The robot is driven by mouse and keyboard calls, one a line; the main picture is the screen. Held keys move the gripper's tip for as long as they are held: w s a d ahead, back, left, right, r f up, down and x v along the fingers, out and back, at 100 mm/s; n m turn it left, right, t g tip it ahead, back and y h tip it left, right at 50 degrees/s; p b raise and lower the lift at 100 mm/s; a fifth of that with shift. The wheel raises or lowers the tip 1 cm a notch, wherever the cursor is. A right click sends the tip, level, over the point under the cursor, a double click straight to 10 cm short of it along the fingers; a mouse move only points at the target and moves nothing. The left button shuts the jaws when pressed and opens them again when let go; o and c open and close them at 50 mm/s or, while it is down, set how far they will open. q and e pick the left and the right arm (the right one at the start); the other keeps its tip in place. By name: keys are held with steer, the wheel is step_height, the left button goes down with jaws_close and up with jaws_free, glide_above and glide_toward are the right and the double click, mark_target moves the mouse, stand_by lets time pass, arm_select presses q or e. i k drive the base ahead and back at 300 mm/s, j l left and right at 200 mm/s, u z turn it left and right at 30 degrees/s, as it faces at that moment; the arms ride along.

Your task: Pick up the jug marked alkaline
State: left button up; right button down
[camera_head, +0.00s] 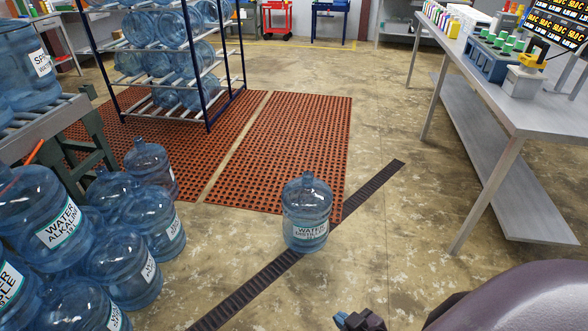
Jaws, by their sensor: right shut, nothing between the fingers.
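My right gripper (359,321) shows only in part at the bottom edge, right of the middle. It is shut and empty, far to the right of the alkaline jug and apart from every jug. My left gripper is out of view.
A jug labelled "WATER DISTILLED" (306,212) stands alone on the floor by a dark drain strip (372,184). A roller conveyor (40,122) is at the left, a jug rack (208,112) behind. A grey table (500,108) stands right.

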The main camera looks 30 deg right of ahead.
mark_target(39, 219)
steer(key=z, duration=1.1)
steer(key=u, duration=1.75)
